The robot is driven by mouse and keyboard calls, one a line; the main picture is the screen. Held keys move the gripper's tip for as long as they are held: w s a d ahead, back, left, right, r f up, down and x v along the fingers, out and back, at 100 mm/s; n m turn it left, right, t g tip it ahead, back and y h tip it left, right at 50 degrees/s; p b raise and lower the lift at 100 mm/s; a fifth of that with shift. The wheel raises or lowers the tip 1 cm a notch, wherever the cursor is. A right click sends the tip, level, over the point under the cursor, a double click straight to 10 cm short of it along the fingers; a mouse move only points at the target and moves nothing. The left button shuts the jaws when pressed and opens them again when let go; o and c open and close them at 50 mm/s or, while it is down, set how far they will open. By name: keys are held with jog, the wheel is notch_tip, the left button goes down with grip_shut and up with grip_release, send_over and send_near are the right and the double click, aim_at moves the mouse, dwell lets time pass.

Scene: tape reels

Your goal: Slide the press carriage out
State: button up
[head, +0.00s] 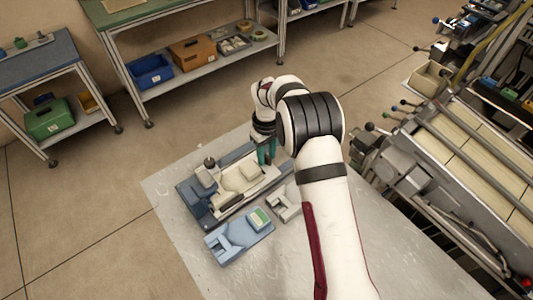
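The press (188,193) sits on the left part of the grey table, with a dark blue-grey frame and a small dark knob on top. A beige carriage (240,178) lies in it, with a dark rounded piece at its front. My gripper (266,157) points down with teal fingers at the far right end of the press, by the carriage's end. The fingertips are small and partly hidden, so I cannot tell whether they touch the carriage or how far apart they are. My white arm covers the area to the right.
A light blue fixture (238,240) with a green-topped block (259,218) stands in front of the press. A small beige block (284,203) stands beside it, near my arm. The table (180,243) is bare at its front left. A large machine (450,150) stands to the right.

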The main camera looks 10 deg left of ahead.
grip_shut()
dwell(1.1)
